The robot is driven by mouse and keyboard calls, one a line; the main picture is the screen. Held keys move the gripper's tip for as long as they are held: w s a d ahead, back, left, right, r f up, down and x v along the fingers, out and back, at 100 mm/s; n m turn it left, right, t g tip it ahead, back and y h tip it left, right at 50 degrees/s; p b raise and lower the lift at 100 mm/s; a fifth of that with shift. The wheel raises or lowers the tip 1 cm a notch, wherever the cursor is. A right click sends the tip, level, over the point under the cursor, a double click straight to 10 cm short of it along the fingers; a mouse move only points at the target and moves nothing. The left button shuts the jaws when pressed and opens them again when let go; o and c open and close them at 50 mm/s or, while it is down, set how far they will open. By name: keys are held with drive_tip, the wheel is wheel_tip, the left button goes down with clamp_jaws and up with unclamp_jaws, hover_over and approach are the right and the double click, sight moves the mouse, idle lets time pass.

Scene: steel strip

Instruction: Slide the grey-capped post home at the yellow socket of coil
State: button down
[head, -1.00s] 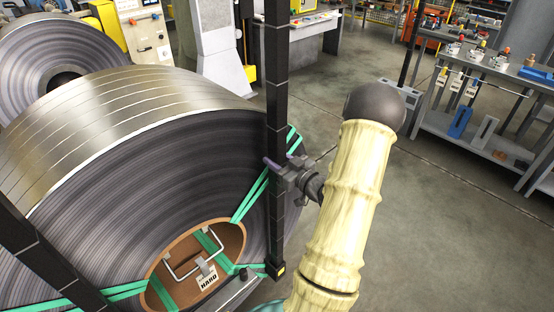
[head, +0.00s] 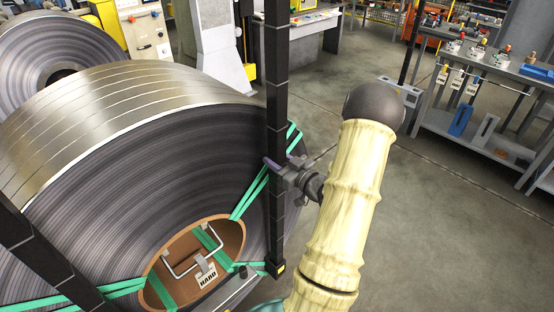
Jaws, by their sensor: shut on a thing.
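A long black post (head: 278,90) stands upright in front of the large steel coil (head: 120,190). Its top runs out of the picture, so no grey cap shows. My gripper (head: 283,172) is shut on this post at about mid-height, coming from the right; a purplish fingertip shows on its left side. A small yellow mark (head: 282,270) shows on a dark block at the post's foot, low beside the coil's bore. I cannot tell how the post's foot sits in the socket.
A second black bar (head: 40,250) slants across the lower left. Green straps (head: 252,190) cross the coil face, and a handle and tag (head: 207,275) sit in its brown core (head: 233,240). A second coil (head: 60,45) stands behind. A workbench (head: 480,130) is at right, with clear floor before it.

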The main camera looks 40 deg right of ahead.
drive_tip(key=shift+f+b, duration=2.4)
drive_tip(key=shift+f, duration=0.35)
idle(0.7)
drive_tip(key=c, duration=0.9)
unclamp_jaws()
drive_tip(key=shift+o, duration=0.3)
drive_tip(key=shift+f, duration=0.2)
drive_tip(key=s+d+b, duration=0.1)
drive_tip(key=s+b, duration=0.1)
drive_tip(key=s, duration=1.5)
drive_tip(key=shift+s+d+b, duration=0.15)
drive_tip(key=shift+s+b, duration=0.05)
drive_tip(key=shift+b, duration=0.1)
